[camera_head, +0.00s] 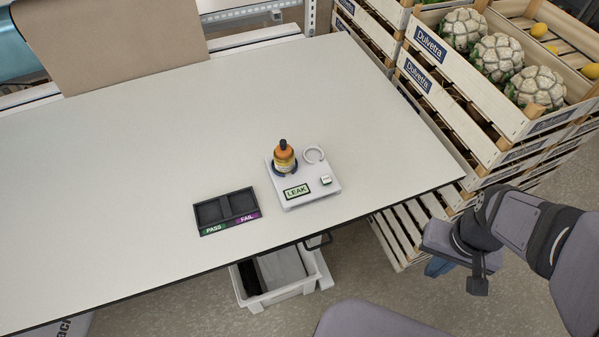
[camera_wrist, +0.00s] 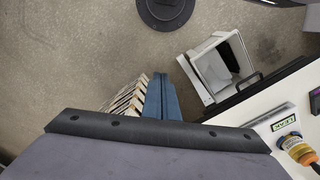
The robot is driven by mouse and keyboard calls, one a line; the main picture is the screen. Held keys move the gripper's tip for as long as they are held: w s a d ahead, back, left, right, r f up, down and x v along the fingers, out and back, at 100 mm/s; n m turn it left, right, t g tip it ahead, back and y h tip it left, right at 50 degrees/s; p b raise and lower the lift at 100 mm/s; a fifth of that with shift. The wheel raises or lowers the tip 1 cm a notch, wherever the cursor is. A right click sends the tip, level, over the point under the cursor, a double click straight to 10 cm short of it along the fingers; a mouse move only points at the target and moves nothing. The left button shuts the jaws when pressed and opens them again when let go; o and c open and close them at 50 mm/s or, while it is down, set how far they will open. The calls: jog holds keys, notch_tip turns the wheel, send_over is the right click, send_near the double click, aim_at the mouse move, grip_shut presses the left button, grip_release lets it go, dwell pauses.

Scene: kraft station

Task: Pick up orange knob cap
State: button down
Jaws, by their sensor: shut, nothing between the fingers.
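The orange knob cap (camera_head: 284,158) shows as an upright orange piece with a yellow band and a black tip. It sits on a dark round seat on the white LEAK station (camera_head: 302,202), near the table's front edge. At the right edge of the wrist view, the orange piece (camera_wrist: 302,154) is partly cut off. My gripper (camera_head: 459,252) is shut and empty, off the table to the right of the station and well apart from the cap.
A black two-compartment tray (camera_head: 227,211) marked PASS and FAIL lies left of the station, looking empty. Stacked wooden crates (camera_head: 462,96) with vegetables stand at the right, behind my arm. A white bin (camera_head: 312,284) is below the table edge. The left of the table is clear.

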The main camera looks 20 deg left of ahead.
jog(key=c, duration=2.5)
grip_release()
jog(key=o, duration=1.3)
